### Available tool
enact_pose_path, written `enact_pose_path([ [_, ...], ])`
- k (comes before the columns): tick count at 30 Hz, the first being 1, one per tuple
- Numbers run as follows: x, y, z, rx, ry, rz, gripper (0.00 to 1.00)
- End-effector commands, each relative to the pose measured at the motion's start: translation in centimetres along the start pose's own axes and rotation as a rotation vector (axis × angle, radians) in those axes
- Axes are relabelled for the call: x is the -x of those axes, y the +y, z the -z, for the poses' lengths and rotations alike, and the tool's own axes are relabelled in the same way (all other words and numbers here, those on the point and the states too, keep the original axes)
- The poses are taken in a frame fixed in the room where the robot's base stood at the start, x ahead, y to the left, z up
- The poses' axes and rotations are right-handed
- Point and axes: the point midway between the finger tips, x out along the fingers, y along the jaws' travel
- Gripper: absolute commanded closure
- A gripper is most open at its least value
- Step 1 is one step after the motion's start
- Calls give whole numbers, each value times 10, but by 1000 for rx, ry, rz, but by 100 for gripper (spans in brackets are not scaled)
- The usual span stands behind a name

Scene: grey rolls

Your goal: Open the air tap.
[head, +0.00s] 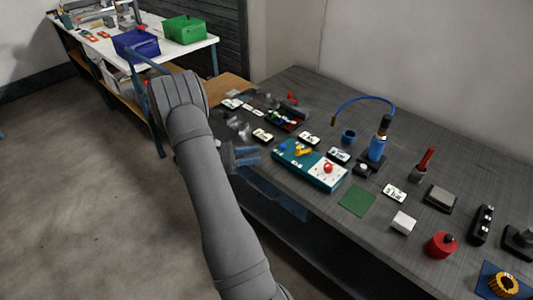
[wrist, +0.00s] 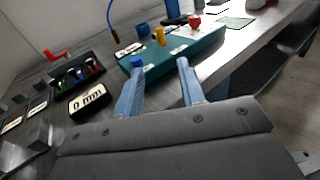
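A teal box (head: 309,181) with a white top plate stands at the front of the bench; it also shows in the wrist view (wrist: 185,58). On it are a yellow tap-like handle (head: 303,150), a red knob (head: 327,168) and a blue knob (head: 282,147). The wrist view shows the yellow handle (wrist: 159,36), the red knob (wrist: 195,22) and the blue knob (wrist: 137,62) too. Which is the air tap, I cannot tell for certain. My gripper (head: 251,155) has blue fingers, open and empty (wrist: 160,65), pointing at the box's left end. The blue knob appears just beyond the left finger.
A black tray of small coloured parts (head: 286,119) and a number card (wrist: 90,101) lie left of the box. A blue cylinder with a curved hose (head: 377,147) stands behind it. A green mat (head: 357,201) lies to its right. The bench's front edge is close.

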Motion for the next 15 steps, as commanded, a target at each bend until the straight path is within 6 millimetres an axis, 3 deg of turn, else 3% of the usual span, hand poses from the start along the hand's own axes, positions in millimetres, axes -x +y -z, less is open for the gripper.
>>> enact_pose_path([
  [9, -8, 0, -53, -3, 273, 7, 64],
  [15, -10, -1, -65, -3, 349, -5, 64],
])
